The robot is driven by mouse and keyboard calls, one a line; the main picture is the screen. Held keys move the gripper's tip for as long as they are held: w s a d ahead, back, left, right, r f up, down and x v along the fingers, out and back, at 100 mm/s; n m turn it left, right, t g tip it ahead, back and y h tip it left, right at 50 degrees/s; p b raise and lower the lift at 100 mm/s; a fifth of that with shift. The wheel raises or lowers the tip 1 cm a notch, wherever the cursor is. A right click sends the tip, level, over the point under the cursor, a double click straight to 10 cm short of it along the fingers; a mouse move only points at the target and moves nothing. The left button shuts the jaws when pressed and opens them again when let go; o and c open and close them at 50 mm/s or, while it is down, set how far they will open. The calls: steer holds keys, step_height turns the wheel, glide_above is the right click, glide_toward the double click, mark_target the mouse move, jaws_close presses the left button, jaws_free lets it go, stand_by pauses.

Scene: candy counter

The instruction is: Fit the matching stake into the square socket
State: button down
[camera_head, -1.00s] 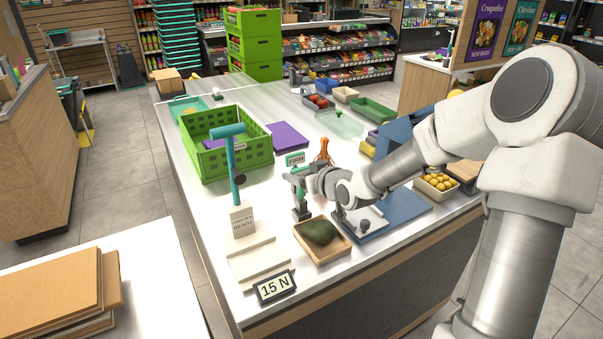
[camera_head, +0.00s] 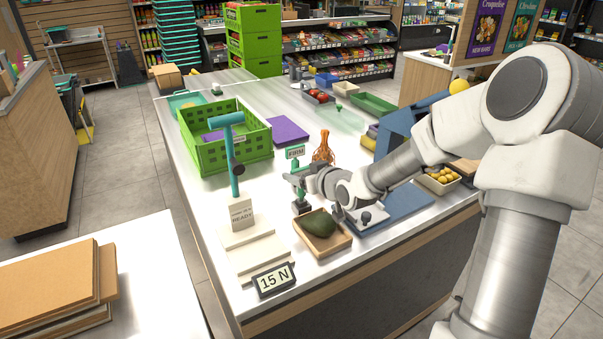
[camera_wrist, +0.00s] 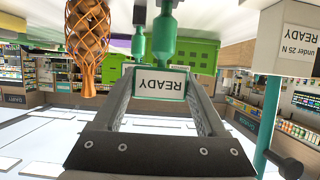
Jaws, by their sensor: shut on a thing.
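The sign seems to read FIRM in the head view. In the wrist view, which is upside down, a sign (camera_wrist: 161,83) between my fingers reads READY; I cannot tell if these are two faces of one sign. The green stem (camera_wrist: 164,38) runs to a grey block at the wrist view's top edge. I cannot tell how deep the stake sits; the socket's opening is hidden.
A wooden tray (camera_head: 304,244) with an avocado (camera_head: 320,224) lies in front. A teal press post (camera_head: 234,165) with a READY card (camera_head: 241,214) stands left, behind a 15 N display (camera_head: 273,279). An orange mesh-covered object (camera_head: 323,148) is behind my gripper. A green crate (camera_head: 195,158) stands back left.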

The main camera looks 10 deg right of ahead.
steer(key=shift+f, duration=0.25)
jaws_free()
steer(key=p+v, duration=0.4)
steer(key=v, duration=1.3)
steer(key=shift+s, duration=0.2)
steer(key=shift+r, duration=0.1)
